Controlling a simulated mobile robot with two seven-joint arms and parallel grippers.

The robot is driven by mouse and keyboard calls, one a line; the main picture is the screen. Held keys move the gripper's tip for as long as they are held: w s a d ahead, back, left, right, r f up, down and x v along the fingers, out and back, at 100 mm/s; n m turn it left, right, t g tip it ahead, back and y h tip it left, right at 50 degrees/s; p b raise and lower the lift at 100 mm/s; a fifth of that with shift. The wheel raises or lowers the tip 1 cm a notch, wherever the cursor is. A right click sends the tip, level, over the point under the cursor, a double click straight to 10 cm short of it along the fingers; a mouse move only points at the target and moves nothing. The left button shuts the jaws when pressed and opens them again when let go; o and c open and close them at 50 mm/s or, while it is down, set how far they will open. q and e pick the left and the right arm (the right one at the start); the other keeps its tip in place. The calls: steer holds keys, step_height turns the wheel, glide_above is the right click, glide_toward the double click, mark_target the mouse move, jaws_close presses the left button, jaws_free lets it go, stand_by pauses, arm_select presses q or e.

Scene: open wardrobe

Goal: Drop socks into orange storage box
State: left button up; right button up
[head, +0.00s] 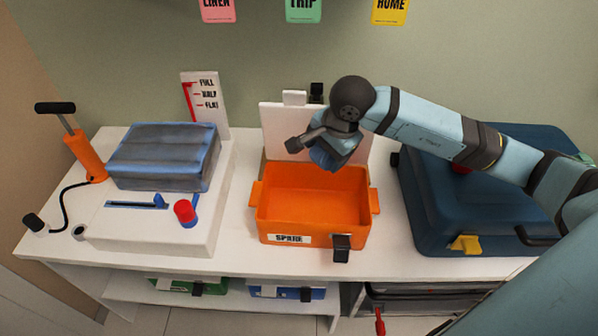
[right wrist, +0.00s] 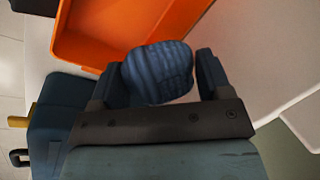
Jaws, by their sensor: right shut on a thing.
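The orange storage box (head: 312,242), labelled SPARE, stands open on the white bench, and its visible floor is bare. My right gripper (head: 318,146) is above the box's back edge. It is shut on a dark blue ribbed sock bundle (right wrist: 157,72). In the head view the bundle is mostly hidden by the gripper and hard to tell from it. In the right wrist view the bundle sits between the two fingers, with the orange box wall (right wrist: 85,50) beyond it. My left gripper is not in view.
A dark blue case (head: 430,205) with a yellow latch lies right of the box. At left are a white unit (head: 150,225) with a red knob, a strapped grey-blue bundle (head: 160,160) and an orange hand pump (head: 85,155). A white panel (head: 280,125) stands behind the box.

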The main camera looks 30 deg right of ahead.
steer(key=shift+s+f+b, duration=0.1)
steer(key=shift+f+b, duration=0.2)
steer(key=shift+f, duration=0.25)
step_height(320, 180, down, 4)
steer(key=shift+b, duration=0.85)
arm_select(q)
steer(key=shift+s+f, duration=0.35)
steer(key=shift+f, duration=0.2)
arm_select(e)
steer(key=shift+f, duration=0.4)
steer(key=o, duration=1)
arm_select(q)
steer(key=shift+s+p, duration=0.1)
steer(key=shift+p, duration=0.35)
arm_select(e)
steer(key=v, duration=1.3)
steer(key=shift+s+d+r, duration=0.1)
steer(key=shift+s+r, duration=0.05)
steer(key=shift+r, duration=0.2)
